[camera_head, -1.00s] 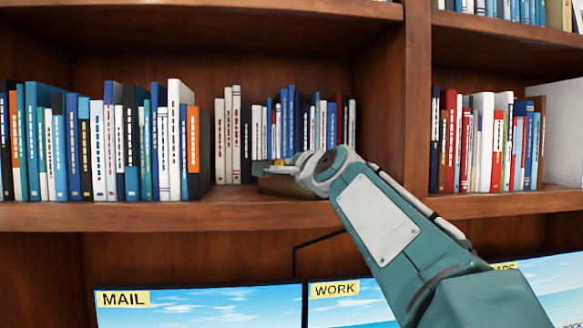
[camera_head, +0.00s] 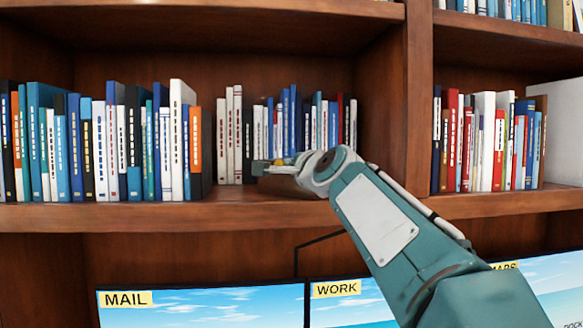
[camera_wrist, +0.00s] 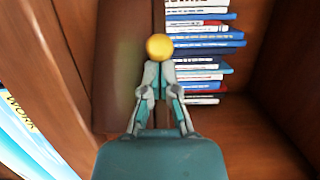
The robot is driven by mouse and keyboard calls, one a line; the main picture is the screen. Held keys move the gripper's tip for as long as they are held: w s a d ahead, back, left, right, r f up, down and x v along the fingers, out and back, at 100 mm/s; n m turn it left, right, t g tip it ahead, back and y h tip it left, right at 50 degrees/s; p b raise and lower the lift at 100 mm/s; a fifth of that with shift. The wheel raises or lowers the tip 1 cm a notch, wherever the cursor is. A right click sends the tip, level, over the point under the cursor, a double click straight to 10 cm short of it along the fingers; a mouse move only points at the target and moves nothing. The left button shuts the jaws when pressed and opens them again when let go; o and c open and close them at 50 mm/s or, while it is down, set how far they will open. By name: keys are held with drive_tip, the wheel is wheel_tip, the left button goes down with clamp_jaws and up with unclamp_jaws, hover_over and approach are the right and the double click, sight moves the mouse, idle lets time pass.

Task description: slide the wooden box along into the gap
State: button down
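The brown wooden box (camera_head: 292,188) lies low on the middle shelf, partly hidden behind and below my gripper (camera_head: 268,166) in the head view. In the wrist view the box (camera_wrist: 118,75) is a long brown block left of my gripper (camera_wrist: 159,64). My gripper's fingers are drawn close together, with a yellow ball (camera_wrist: 159,46) at their tips.
A long book row (camera_head: 105,145) stands left on the shelf. More books (camera_head: 300,125) stand behind my gripper. An upright divider (camera_head: 418,110) is to the right. Screens (camera_head: 200,305) sit below the shelf edge (camera_head: 120,216). Bare shelf shows between the left row and my gripper.

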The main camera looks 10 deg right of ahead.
drive_tip(key=shift+d, duration=0.3)
